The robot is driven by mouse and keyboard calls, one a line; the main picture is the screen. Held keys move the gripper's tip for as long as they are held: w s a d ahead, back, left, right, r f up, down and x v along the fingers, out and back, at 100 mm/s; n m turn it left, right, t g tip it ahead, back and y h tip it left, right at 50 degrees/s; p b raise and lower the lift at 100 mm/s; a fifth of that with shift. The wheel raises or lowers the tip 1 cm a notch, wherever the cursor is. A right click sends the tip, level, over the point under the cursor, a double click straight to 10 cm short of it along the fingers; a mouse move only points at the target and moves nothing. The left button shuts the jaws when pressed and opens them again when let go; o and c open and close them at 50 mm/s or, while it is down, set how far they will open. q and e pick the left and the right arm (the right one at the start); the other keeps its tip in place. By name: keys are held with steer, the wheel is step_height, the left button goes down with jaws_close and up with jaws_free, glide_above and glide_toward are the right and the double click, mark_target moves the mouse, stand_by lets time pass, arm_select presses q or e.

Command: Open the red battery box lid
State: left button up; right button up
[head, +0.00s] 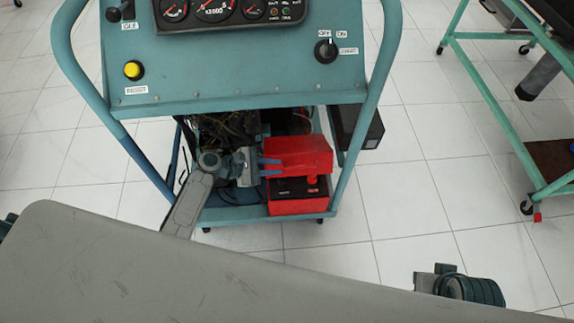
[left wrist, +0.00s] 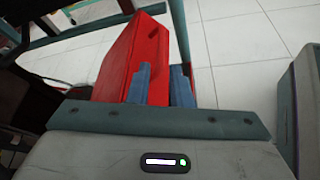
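The red battery box (head: 297,208) sits on the lower shelf of the teal engine trainer. Its red lid (head: 300,152) is raised and tilted up, and the black battery top (head: 290,187) shows below it. In the left wrist view the lid (left wrist: 122,62) stands steeply in front of my gripper. My left gripper (head: 272,166) is at the lid's left side. Its two blue fingers (left wrist: 160,85) are spread, with red of the lid showing between them. I cannot tell whether they touch it.
The trainer's panel (head: 230,80) overhangs the shelf, and its curved tube frame (head: 368,110) rises beside the box. Wires and dark engine parts (head: 225,130) lie left of the lid. A green-framed stand (head: 490,95) is at the right.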

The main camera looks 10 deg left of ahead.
arm_select(q)
steer(key=shift+v, duration=1.15)
steer(key=shift+c, duration=0.5)
